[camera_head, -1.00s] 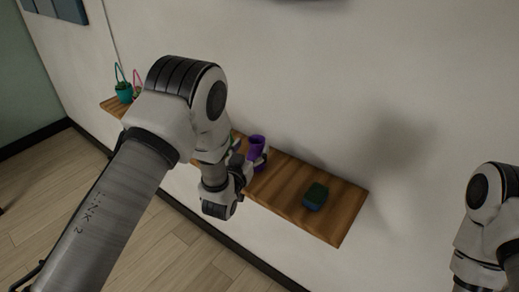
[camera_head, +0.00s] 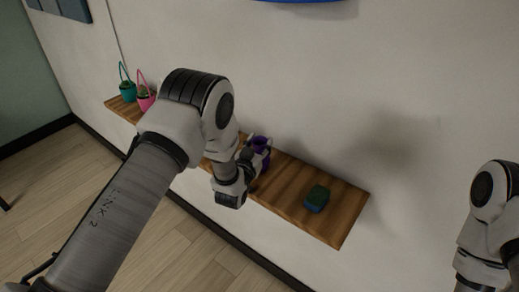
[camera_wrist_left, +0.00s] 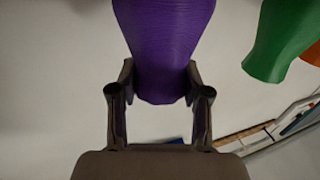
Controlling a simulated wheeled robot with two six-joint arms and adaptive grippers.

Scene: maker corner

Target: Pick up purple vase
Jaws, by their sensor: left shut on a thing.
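The purple vase (camera_head: 261,144) is above the wooden shelf in the head view, partly hidden by my left gripper (camera_head: 255,158). In the left wrist view the purple vase (camera_wrist_left: 166,40) fills the space between the two fingers of my left gripper (camera_wrist_left: 160,82), which is shut on it. I cannot tell whether the vase's base touches the shelf. Only part of my right arm shows at the right edge; its gripper is out of view.
The wooden shelf (camera_head: 290,193) runs along the white wall. A green-and-blue block (camera_head: 317,198) lies near its right end. A teal basket (camera_head: 128,91) and a pink basket (camera_head: 146,102) stand at its left end. A green object (camera_wrist_left: 272,45) shows beside the vase in the wrist view.

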